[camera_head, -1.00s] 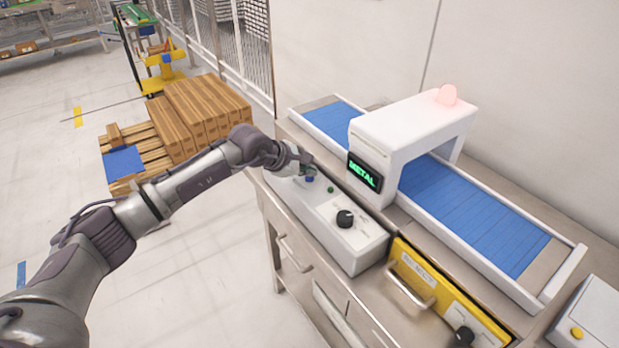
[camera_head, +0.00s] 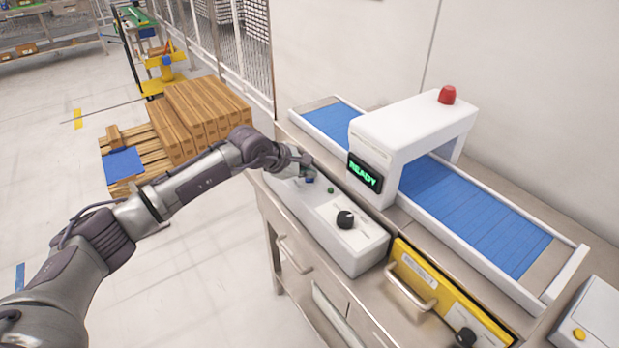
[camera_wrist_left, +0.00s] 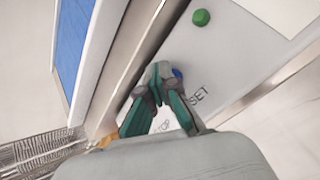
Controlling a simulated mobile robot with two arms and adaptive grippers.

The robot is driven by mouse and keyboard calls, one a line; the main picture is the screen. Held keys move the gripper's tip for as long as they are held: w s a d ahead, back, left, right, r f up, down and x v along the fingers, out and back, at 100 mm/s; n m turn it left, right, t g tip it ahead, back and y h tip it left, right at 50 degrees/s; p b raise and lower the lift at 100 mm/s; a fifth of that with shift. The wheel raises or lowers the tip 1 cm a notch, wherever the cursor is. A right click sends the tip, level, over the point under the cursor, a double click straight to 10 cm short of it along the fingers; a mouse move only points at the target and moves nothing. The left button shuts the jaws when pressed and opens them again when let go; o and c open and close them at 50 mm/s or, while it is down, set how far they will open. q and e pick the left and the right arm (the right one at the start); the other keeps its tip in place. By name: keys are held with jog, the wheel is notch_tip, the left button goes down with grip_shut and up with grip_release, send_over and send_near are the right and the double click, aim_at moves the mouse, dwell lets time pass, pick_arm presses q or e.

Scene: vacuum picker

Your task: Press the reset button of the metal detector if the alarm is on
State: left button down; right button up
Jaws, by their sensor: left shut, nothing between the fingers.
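The white metal detector arch (camera_head: 415,118) straddles a blue conveyor. Its display (camera_head: 364,173) reads READY in green, and the red lamp (camera_head: 447,95) on top is unlit. The white control box (camera_head: 335,222) in front carries a blue button (camera_head: 309,180), a green button (camera_head: 331,190) and a black knob (camera_head: 345,219). My left gripper (camera_head: 307,171) is shut and empty at the blue button. In the left wrist view its fingertips (camera_wrist_left: 163,70) partly cover the blue button (camera_wrist_left: 178,74), beside lettering ending in "SET"; contact is hard to tell. The green button (camera_wrist_left: 201,17) is clear of the fingers. My right gripper is out of view.
The blue conveyor belt (camera_head: 470,215) runs behind the control box. Cartons (camera_head: 205,115) on a pallet stand on the floor to the left.

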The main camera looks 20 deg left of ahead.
aim_at(308, 180)
pick_arm(q)
jog(key=shift+r, duration=0.7)
jog(key=shift+r+p, duration=1.25)
jog(key=shift+r, duration=1.25)
